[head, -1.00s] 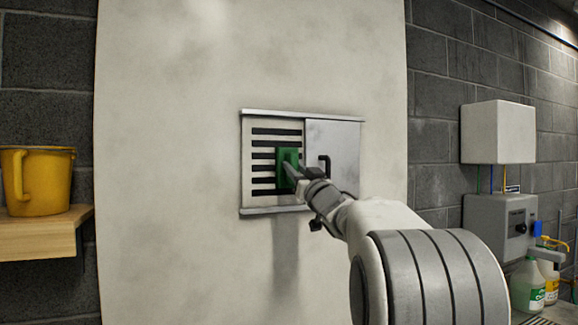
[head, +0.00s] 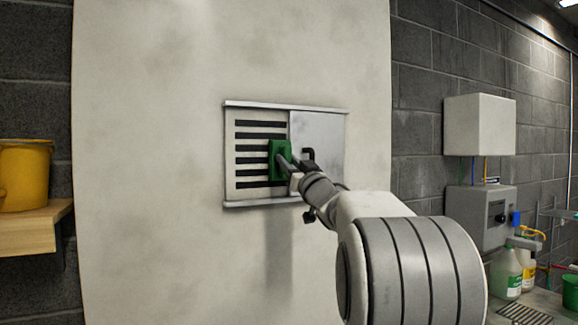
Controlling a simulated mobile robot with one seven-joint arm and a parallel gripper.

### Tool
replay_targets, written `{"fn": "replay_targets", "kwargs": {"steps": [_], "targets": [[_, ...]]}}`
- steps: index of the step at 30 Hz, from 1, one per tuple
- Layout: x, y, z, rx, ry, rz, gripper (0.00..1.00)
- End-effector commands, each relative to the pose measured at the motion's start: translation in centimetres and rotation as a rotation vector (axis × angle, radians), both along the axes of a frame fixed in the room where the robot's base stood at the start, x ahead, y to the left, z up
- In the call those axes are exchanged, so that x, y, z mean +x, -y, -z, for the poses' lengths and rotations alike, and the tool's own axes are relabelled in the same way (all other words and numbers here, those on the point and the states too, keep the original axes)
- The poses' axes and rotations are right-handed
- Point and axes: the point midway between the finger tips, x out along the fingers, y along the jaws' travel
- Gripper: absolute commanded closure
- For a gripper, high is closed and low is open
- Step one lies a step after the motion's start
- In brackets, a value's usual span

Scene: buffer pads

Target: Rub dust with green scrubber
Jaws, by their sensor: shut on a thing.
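The green scrubber (head: 274,157) is in my gripper (head: 287,164), in front of the slotted vent (head: 250,166) on the pale wall panel. My gripper is shut on the scrubber. The scrubber covers the right ends of some vent slots; I cannot tell whether it touches the vent. Grey dust-like smudges (head: 194,175) show on the pale panel (head: 150,225), and fainter marks show on the sliding vent cover (head: 328,135).
A yellow bucket (head: 25,175) stands on a wooden shelf (head: 38,228) at the left. A white box (head: 480,125) and a grey control box (head: 487,215) hang at the right.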

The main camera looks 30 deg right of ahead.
Motion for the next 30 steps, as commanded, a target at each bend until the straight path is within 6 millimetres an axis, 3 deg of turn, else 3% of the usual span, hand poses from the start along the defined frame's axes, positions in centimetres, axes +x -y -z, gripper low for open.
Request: {"fn": "replay_targets", "kwargs": {"steps": [3,11,21,30], "targets": [[0.0,-1.5,0.1,-0.001,0.004,-0.007,1.0],[0.0,-2.6,0.0,-0.002,0.003,-0.01,1.0],[0.3,-5.6,0.1,-0.003,0.004,-0.013,1.0],[0.4,-6.7,0.0,-0.003,0.004,-0.013,1.0]]}}
